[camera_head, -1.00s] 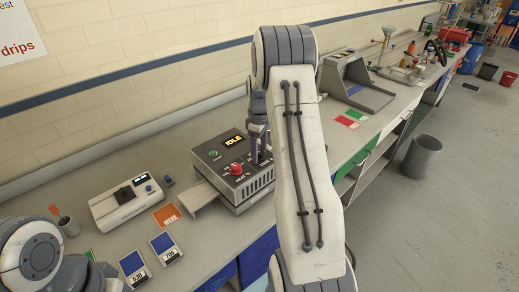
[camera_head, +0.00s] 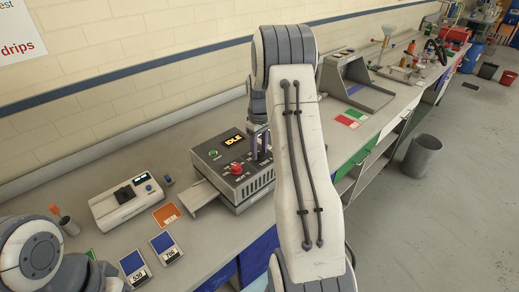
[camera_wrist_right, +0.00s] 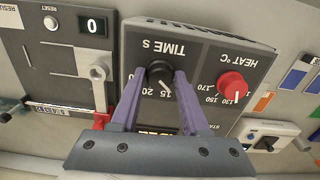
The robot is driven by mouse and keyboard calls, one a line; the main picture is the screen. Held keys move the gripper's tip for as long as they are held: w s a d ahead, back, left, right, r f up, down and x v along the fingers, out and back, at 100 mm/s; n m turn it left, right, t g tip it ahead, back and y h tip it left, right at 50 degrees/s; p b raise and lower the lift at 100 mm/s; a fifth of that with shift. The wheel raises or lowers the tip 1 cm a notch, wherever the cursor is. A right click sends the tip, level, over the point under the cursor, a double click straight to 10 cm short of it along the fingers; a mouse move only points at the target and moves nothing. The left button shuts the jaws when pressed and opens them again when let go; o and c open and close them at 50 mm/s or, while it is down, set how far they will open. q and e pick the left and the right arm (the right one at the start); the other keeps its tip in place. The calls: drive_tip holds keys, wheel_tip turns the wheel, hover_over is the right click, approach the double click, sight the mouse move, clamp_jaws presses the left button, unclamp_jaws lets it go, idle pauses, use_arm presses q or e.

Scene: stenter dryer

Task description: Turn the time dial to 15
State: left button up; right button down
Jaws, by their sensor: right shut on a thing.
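The time dial (camera_wrist_right: 160,73) is a black knob under the upside-down "TIME S" label in the right wrist view. Its white pointer line is directed at about the 15 mark, with 20 beside it. My right gripper (camera_wrist_right: 160,76) has its two purple fingers shut on the dial, one on each side. In the head view my right gripper (camera_head: 261,142) reaches down to the grey dryer box (camera_head: 208,156), and my forearm hides part of the box. The display (camera_head: 233,139) reads IDLE. Only part of my left arm shows at the lower left; its gripper is not visible.
The red heat dial (camera_wrist_right: 232,85) sits close beside the right finger, its pointer near 130. A green button (camera_head: 213,153) is on the same panel. A white device (camera_head: 125,200), an orange card (camera_head: 166,215) and blue cards (camera_head: 162,243) lie left on the bench.

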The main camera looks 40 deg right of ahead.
sight(259, 151)
drive_tip(key=m, duration=0.4)
drive_tip(key=shift+m, duration=0.4)
idle(0.4)
drive_tip(key=shift+c, duration=2)
unclamp_jaws()
drive_tip(key=shift+r, duration=0.1)
drive_tip(key=shift+r, duration=0.3)
wheel_tip(259, 151, up, 10)
drive_tip(key=b, duration=0.2)
